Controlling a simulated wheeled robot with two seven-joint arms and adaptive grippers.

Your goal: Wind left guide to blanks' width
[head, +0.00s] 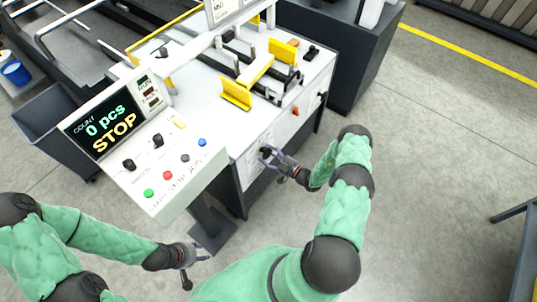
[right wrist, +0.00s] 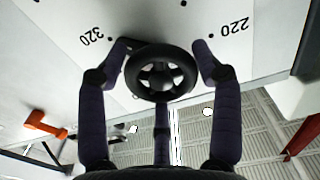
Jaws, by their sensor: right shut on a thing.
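A black spoked handwheel (right wrist: 161,73) sits on the white machine side, with the scale marks 320 and 220 on either side of it. In the right wrist view my right gripper (right wrist: 160,62) has its dark fingers on both sides of the wheel's rim and is shut on it. In the head view that gripper (head: 270,155) is at the machine's front face and largely covers the wheel. Yellow guides (head: 237,94) stand on the machine top (head: 205,105). My left gripper (head: 191,268) hangs low at the left, away from the machine; its fingers are too small to read.
A control panel (head: 145,145) reads "0 pcs STOP" and has several buttons and knobs. An orange knob (head: 295,111) is on the machine's front; an orange part (right wrist: 45,125) shows in the wrist view. A dark cabinet (head: 335,50) stands behind.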

